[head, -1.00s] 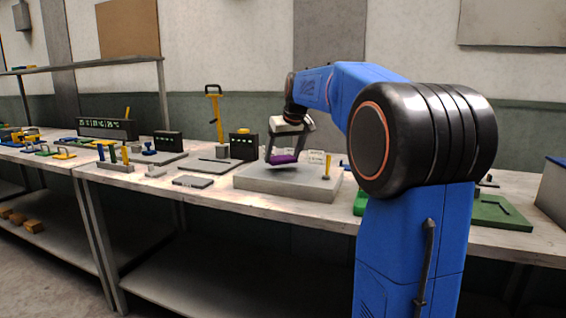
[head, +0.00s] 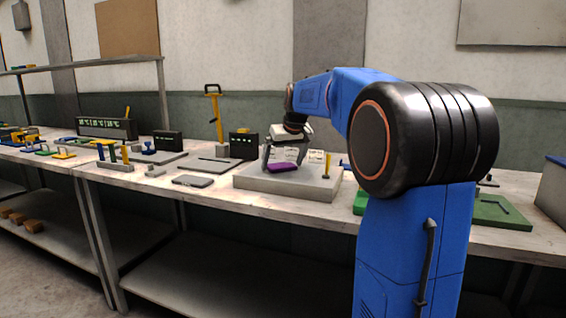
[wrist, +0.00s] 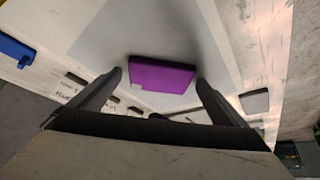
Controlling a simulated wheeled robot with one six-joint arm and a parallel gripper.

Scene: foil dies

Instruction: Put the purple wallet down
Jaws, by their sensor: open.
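The purple wallet (head: 283,168) lies on the pale grey raised block (head: 262,186) on the workbench. In the wrist view the wallet (wrist: 162,75) sits between the fingertips, with a narrow gap on either side. My gripper (head: 284,158) is open above the block, its fingers pointing down around the wallet. It also shows in the wrist view (wrist: 160,77). The wallet's underside is hidden, but it appears to rest on the block.
A yellow post (head: 327,166) and small white cards (head: 316,156) stand on the block near my gripper. A black box with green lights (head: 243,146) is behind left.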

